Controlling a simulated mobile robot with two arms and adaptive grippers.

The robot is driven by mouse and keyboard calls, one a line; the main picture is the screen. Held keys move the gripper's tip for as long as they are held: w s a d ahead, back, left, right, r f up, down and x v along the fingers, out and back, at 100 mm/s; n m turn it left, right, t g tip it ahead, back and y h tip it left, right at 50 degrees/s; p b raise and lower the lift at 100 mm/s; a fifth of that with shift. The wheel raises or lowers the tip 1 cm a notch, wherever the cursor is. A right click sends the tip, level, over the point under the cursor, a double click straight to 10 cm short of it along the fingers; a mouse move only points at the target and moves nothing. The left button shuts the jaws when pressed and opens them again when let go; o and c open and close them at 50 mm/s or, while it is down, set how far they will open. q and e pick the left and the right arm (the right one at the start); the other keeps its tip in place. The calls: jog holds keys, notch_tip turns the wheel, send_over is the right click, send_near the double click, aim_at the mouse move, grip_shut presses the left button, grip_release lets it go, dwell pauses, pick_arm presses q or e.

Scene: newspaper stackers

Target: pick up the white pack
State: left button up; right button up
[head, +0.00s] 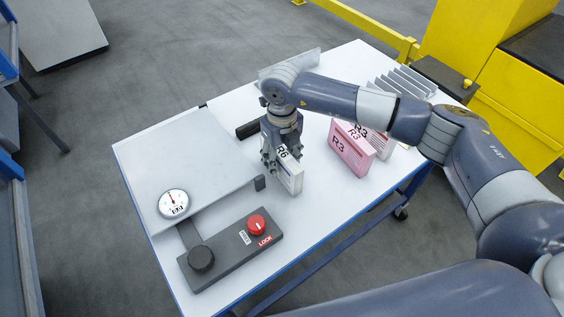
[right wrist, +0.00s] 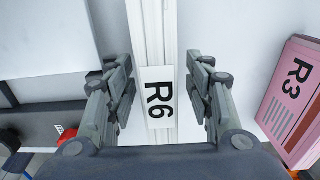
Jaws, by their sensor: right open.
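The white pack (head: 290,176) stands upright on the white table (head: 318,213), just below my right gripper in the head view. In the right wrist view the white pack (right wrist: 153,32) carries a label that reads R6 and lies between the two fingers. My right gripper (head: 269,161) points down over the pack. In the right wrist view my right gripper (right wrist: 160,88) is open, one finger on each side of the pack, with gaps visible. My left gripper is not in view.
A pink pack (head: 350,152) marked R3 stands to the right, with another pale pack behind it. A grey rack (head: 405,80) is at the back right. A grey plate with a dial (head: 173,203) and a control box (head: 231,249) with a red knob are on the left.

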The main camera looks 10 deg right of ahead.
jog(key=shift+c, duration=0.5)
grip_shut()
jog(key=shift+r, duration=0.1)
notch_tip(320, 180, up, 10)
jog(key=shift+b, duration=1)
